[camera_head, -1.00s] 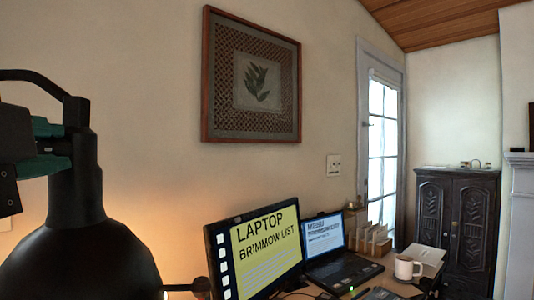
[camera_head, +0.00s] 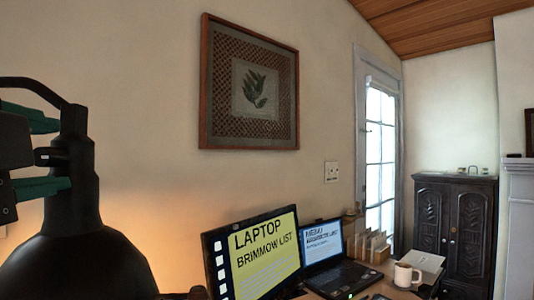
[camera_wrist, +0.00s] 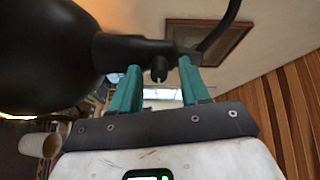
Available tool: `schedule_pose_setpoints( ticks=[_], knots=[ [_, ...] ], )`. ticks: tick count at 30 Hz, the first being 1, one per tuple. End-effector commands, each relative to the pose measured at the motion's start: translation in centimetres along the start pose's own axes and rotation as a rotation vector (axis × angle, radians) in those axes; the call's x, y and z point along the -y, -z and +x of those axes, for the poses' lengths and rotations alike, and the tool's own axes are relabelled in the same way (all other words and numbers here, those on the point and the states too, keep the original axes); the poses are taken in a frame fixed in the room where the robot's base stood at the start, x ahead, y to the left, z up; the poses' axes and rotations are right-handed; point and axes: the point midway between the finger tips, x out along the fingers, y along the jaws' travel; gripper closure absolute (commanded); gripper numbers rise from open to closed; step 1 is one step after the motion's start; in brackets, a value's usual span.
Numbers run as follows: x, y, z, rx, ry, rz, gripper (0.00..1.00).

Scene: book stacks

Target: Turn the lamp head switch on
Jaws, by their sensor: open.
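The black lamp head (camera_head: 80,262) fills the lower left of the head view and the upper left of the wrist view (camera_wrist: 45,60). A small dark switch knob (camera_wrist: 159,70) sticks out from the lamp's neck (camera_head: 78,185). My gripper (camera_wrist: 159,66) has two green fingers, open, with one on each side of the knob. Nothing is gripped. In the head view my gripper (camera_head: 63,154) comes in from the left at the lamp neck, and the knob shows between the fingers. Whether a finger touches the neck I cannot tell.
A curved black lamp arm (camera_head: 35,86) rises behind the neck. A monitor (camera_head: 252,255), a laptop (camera_head: 340,272) and a white mug (camera_head: 404,275) stand on the desk to the right. A warm glow lies on the wall beside the lamp.

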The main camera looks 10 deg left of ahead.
Motion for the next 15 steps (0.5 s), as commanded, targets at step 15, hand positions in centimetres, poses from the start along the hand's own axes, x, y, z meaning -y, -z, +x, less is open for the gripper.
schedule_pose_setpoints(
  ticks=[15],
  knots=[
    [-0.1, -0.1, -7.8, 0.002, 0.002, 0.001, 0.54]
  ],
)
